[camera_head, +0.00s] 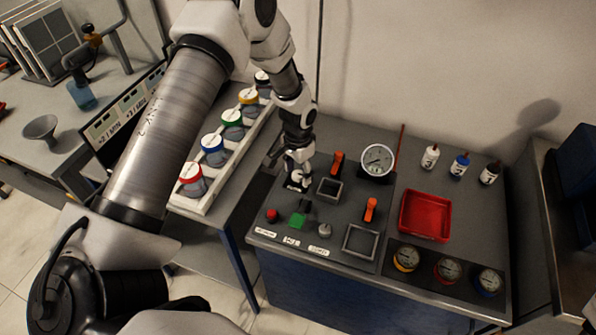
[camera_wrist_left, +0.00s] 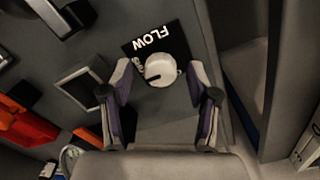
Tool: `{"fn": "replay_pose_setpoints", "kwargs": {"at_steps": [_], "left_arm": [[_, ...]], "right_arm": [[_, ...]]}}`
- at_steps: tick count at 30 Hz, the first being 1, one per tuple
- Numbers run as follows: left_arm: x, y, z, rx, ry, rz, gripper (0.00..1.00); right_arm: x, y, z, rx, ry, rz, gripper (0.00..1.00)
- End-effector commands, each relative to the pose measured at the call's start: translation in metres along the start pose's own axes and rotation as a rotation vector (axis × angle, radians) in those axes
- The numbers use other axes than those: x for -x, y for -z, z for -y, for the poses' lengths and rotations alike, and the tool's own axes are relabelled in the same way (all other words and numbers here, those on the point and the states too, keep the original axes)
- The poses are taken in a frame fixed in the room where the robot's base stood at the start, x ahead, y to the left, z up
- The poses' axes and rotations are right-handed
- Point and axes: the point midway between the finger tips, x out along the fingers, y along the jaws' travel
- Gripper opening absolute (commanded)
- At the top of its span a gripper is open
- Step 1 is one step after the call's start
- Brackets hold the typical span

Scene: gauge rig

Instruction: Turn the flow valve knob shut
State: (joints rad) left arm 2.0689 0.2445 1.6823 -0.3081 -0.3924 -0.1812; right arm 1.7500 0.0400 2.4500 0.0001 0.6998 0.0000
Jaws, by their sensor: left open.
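The flow valve knob (camera_wrist_left: 160,70) is a round whitish knob with a dark pointer mark. It sits on a black plate (camera_wrist_left: 178,45) lettered FLOW in the left wrist view. My left gripper (camera_wrist_left: 163,92) is open, with one finger on each side of the knob. I cannot tell whether either finger touches it. In the head view my left gripper (camera_head: 298,169) is over the left back part of the grey panel (camera_head: 340,222) and mostly hides the knob. My right gripper is in neither view.
A dial gauge (camera_head: 378,160) stands behind. A red tray (camera_head: 425,215) is to the right. A rack of coloured-lid jars (camera_head: 213,149) is left.

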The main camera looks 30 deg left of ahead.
Motion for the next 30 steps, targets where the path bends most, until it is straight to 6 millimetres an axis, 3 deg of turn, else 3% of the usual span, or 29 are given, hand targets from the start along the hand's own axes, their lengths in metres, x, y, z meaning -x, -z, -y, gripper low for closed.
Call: {"fn": "replay_pose_setpoints", "kwargs": {"at_steps": [5,12,15,19,30], "left_arm": [[0.029,0.002,0.000,0.000,0.001,-0.005,0.60],[0.090,0.002,0.000,0.000,0.000,-0.003,0.60],[0.107,0.001,0.000,0.000,0.000,-0.001,0.60],[0.116,0.001,0.000,-0.001,-0.001,0.002,0.60],[0.117,0.001,0.000,-0.001,-0.001,0.002,0.60]], "right_arm": [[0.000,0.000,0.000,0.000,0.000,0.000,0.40],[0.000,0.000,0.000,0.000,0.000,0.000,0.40],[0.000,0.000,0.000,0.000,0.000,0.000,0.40],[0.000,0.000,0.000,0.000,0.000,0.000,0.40],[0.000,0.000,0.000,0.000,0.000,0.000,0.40]]}}
